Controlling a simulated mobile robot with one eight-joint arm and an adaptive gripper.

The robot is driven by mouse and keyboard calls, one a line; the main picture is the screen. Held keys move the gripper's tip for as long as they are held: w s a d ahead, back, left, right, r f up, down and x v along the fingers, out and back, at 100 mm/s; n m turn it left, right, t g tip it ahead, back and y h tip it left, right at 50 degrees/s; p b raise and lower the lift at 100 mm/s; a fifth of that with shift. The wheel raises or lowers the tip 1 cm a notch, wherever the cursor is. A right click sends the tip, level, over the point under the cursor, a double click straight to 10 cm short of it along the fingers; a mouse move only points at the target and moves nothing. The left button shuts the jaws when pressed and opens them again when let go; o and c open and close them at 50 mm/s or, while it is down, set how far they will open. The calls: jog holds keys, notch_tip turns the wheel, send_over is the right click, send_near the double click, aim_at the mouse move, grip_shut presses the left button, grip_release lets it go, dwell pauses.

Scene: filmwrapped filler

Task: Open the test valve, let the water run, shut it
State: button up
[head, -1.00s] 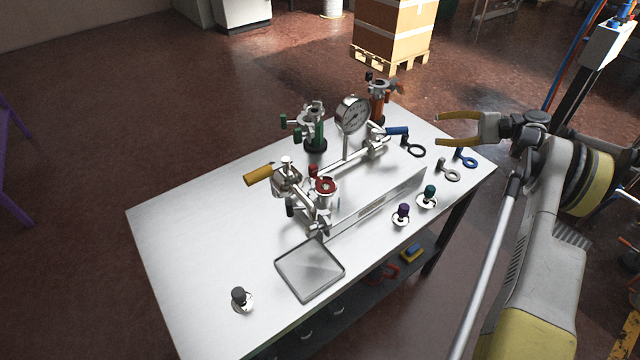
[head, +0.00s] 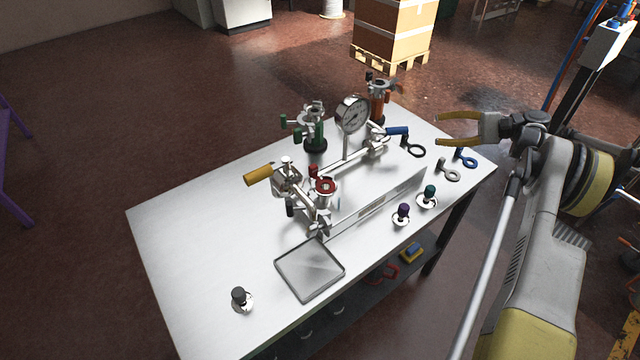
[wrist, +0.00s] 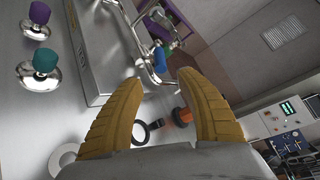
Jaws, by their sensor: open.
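A metal pipe assembly stands on the steel table (head: 190,220). It carries a yellow-handled lever (head: 259,175), a small red handwheel (head: 325,186), a round pressure gauge (head: 353,115) and a blue-handled lever (head: 397,131). I cannot tell which of these is the test valve. A shallow square tray (head: 309,270) lies at the front end of the pipework. No running water shows. My gripper (head: 440,128) is open and empty above the table's right corner, apart from the pipework. In the wrist view its two yellow fingers (wrist: 168,95) are spread, with the blue handle (wrist: 160,60) beyond them.
Purple (head: 403,211), teal (head: 429,194) and black (head: 239,296) knobs on metal bases stand on the table. Black (head: 413,148), pale (head: 449,172) and blue (head: 466,158) rings lie at the right end. Green (head: 315,130) and orange (head: 379,100) fittings stand behind. The left tabletop is clear.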

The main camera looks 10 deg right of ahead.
aim_at(404, 132)
dwell(0.4)
jog(key=s+a+t+h+p, duration=0.1)
jog(key=t, duration=0.1)
jog(key=s+a+t+h+p, duration=0.1)
jog(key=t, duration=0.1)
jog(key=s+a+t+h+p, duration=0.1)
jog(key=t, duration=0.1)
jog(key=shift+s+a+f, duration=0.2)
jog(key=shift+a+f, duration=0.1)
jog(key=shift+f, duration=0.1)
jog(key=shift+a+f, duration=0.1)
jog(key=shift+a, duration=0.15)
jog(key=b+x, duration=0.3)
jog(key=x, duration=0.6)
jog(key=shift+w+a+f, duration=0.1)
jog(key=shift+w+a, duration=0.05)
jog(key=shift+w, duration=0.2)
jog(key=shift+w+a, duration=0.25)
jog(key=shift+w, duration=0.05)
grip_shut()
